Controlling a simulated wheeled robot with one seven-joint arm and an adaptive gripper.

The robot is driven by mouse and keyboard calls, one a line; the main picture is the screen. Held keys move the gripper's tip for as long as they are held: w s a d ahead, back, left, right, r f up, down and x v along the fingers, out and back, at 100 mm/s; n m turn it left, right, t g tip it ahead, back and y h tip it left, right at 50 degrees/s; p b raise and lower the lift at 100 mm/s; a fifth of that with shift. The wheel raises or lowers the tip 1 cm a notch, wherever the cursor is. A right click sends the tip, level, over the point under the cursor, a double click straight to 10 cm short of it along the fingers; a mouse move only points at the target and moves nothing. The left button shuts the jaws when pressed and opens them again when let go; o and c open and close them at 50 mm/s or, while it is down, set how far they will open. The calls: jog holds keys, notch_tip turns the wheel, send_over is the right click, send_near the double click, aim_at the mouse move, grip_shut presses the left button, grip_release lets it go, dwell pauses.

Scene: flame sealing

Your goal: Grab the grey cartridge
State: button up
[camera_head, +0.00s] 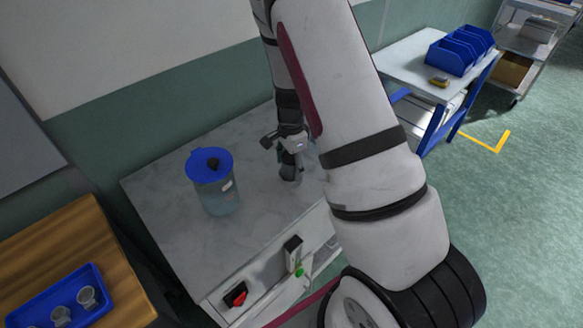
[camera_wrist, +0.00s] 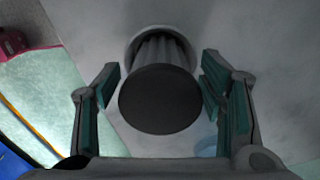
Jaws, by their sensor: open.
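The grey cartridge (camera_wrist: 160,98) shows in the wrist view as a dark round cap on a ribbed body, seated in a round light-coloured base or recess. In the head view the cartridge (camera_head: 290,170) stands on the grey worktop, partly hidden by my gripper. My gripper (camera_wrist: 162,90) is open, with one green-padded finger on each side of the cartridge. I see gaps between both fingers and the cap. In the head view my gripper (camera_head: 288,146) is over the worktop, just above the cartridge.
A clear container with a blue lid (camera_head: 209,164) stands on the worktop (camera_head: 160,190) to the left. A wooden table (camera_head: 95,245) holds a blue tray (camera_head: 83,311) with cups. A cart with blue bins (camera_head: 450,58) is at the back right.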

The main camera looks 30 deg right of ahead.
jog(key=c, duration=1.3)
